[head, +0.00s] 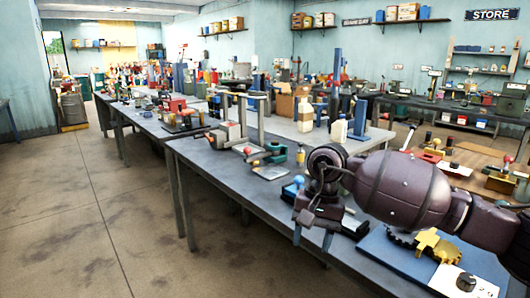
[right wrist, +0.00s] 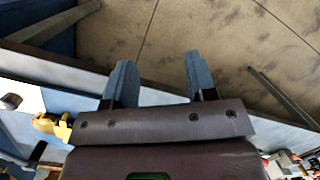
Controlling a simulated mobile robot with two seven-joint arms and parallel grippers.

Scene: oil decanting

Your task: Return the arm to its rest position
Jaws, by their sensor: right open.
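My right arm comes in from the right in the head view. Its gripper (head: 312,238) hangs over the front edge of the near workbench (head: 222,178), with its fingers pointing down. In the right wrist view the two blue-grey fingers of the right gripper (right wrist: 160,78) stand apart with nothing between them. The bare floor (right wrist: 165,38) shows beyond them. The forearm hides part of the bench behind it. My left gripper is not in view.
A blue board (head: 395,262) with a yellow piece (head: 436,245) lies under the arm. White bottles (head: 339,130), clamps and a blue upright (head: 360,120) stand farther back on the benches. The floor (head: 90,215) left of the bench is clear.

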